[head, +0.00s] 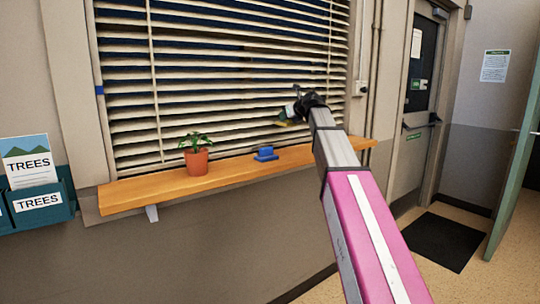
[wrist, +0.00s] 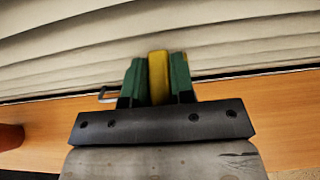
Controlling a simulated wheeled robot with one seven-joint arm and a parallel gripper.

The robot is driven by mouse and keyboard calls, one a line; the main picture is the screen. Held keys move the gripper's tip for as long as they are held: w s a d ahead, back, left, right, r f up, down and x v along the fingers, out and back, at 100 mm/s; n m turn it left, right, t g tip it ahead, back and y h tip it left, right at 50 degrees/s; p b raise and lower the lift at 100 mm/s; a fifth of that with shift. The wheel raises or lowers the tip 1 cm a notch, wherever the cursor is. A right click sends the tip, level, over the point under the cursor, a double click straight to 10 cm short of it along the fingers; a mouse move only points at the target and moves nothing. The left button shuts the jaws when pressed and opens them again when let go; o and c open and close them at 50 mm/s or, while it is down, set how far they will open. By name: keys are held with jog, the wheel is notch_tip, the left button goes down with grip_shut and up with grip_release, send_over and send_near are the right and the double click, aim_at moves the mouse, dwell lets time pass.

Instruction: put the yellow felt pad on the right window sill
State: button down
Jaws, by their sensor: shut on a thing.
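My gripper (wrist: 158,82) is shut on the yellow felt pad (wrist: 158,72), which stands between its two green fingers in the wrist view. In the head view my gripper (head: 287,121) is in front of the blinds, above the wooden window sill (head: 130,193), toward its right part. The pad is very small there and partly hidden by the gripper. The sill also shows in the wrist view (wrist: 285,115), below and behind the gripper. I cannot tell how far the pad is above the sill.
A potted plant (head: 196,160) stands left of the middle of the sill, and a blue object (head: 265,154) lies right of it. The sill's right end (head: 358,143) looks clear beyond my arm. Blinds (head: 220,70) hang behind the sill. A door (head: 415,110) is at the right.

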jog(key=shift+w+d+f, duration=0.15)
jog(key=shift+w+f, duration=0.05)
jog(key=d+f, duration=0.2)
jog(key=d, duration=0.1)
jog(key=d+f, duration=0.2)
jog(key=d, duration=0.2)
jog(key=w+d+f, duration=0.1)
jog(key=d+f, duration=0.1)
jog(key=d, duration=0.2)
jog(key=shift+f, duration=2.35)
jog(key=c, duration=1)
grip_release()
jog(key=shift+f, duration=0.1)
jog(key=v, duration=1.2)
jog(key=shift+d, duration=0.1)
